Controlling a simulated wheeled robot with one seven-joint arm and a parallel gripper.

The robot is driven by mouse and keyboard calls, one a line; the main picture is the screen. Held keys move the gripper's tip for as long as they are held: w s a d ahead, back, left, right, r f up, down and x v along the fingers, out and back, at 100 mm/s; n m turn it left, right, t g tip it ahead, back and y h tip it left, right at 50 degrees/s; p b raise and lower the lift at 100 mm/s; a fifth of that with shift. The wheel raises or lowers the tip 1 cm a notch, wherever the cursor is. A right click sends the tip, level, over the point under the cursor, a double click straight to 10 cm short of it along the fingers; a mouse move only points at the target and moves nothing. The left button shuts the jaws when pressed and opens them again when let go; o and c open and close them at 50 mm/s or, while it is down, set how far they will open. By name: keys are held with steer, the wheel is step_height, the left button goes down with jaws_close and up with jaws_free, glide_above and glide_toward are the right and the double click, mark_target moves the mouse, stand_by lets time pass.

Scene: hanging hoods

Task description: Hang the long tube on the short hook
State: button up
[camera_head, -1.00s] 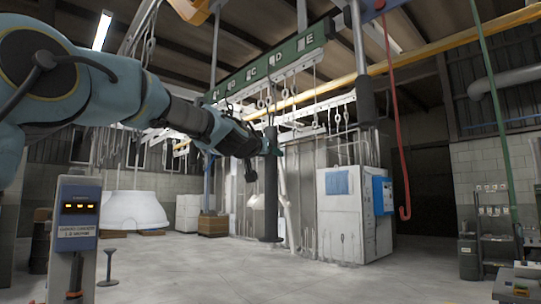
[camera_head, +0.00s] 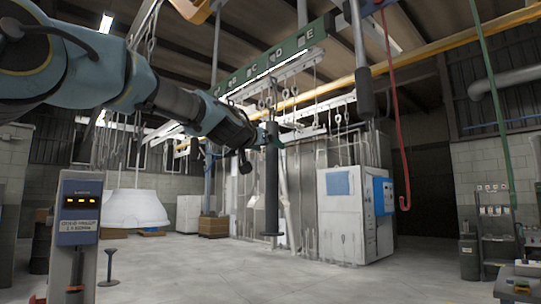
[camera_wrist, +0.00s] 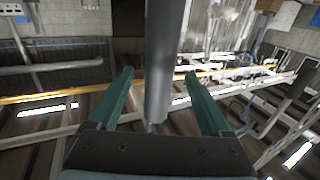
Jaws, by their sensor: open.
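The long tube (camera_head: 272,185) is dark grey and upright in the middle of the head view, with a wider flange at its lower end. In the wrist view the tube (camera_wrist: 165,60) runs between the two teal fingers, with a visible gap on each side. My gripper (camera_head: 272,137) is at the tube's upper part, and its open fingers also show in the wrist view (camera_wrist: 160,73). Several hooks (camera_head: 266,101) hang from the rail above the tube. Which one is the short hook, and whether the tube's top is on a hook, I cannot tell.
A green beam (camera_head: 269,70) with letters runs overhead. Another hanging tube (camera_head: 364,85) and a red hook (camera_head: 402,160) are to the right. A white cabinet (camera_head: 345,215) stands behind, and a control post (camera_head: 76,225) is at left.

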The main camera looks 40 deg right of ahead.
steer(key=b+v, duration=0.5)
steer(key=v, duration=0.2)
steer(key=shift+s+a+b, duration=0.15)
steer(key=shift+a+b, duration=0.25)
